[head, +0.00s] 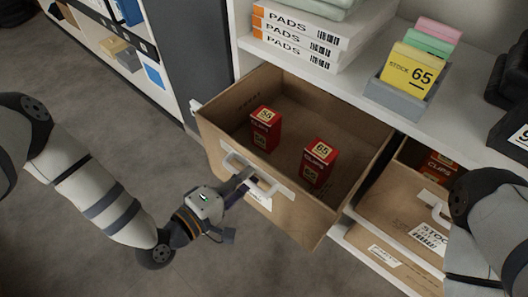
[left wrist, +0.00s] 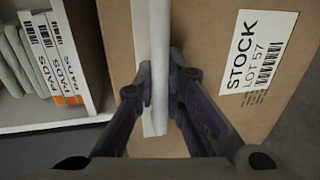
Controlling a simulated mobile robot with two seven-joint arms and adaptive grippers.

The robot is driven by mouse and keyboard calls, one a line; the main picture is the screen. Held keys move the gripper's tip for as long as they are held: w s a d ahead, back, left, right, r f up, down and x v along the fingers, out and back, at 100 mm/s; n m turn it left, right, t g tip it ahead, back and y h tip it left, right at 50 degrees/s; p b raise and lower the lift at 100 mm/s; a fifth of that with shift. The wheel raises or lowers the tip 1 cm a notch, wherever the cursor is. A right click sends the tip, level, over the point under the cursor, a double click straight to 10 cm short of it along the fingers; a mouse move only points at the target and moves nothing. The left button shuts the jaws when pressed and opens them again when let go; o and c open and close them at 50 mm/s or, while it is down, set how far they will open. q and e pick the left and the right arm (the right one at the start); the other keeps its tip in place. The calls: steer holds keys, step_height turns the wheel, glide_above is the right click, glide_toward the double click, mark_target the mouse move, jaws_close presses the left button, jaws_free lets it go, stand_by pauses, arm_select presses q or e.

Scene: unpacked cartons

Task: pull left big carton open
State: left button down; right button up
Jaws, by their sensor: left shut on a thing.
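The left big carton (head: 292,222) is a brown, open-topped box that sticks out from the shelf like a drawer. Two red boxes of clips, one on the left (head: 265,130) and one on the right (head: 319,162), stand upright inside it. A white handle (head: 232,161) is on its front. My left gripper (head: 246,181) is shut on this handle. In the left wrist view, the fingers (left wrist: 158,82) close around the white handle bar (left wrist: 159,55), beside a label reading STOCK LOT 57 (left wrist: 258,62). My right gripper is out of sight; only part of its arm shows at right.
Another carton (head: 385,205) with a white handle sits to the right, with red boxes inside, near my right arm. The shelf above holds stacked pads (head: 290,45) and a grey tray of cards (head: 400,97). Grey floor (head: 110,100) is open at left.

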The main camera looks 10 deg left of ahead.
arm_select(q)
steer(key=f+v, duration=0.1)
steer(key=v, duration=0.5)
steer(key=shift+p, duration=0.45)
steer(key=shift+s+a, duration=0.1)
steer(key=c, duration=1.6)
jaws_free()
steer(key=shift+c, duration=0.2)
steer(key=shift+f, duration=0.1)
steer(key=shift+s, duration=0.1)
steer(key=v, duration=1.2)
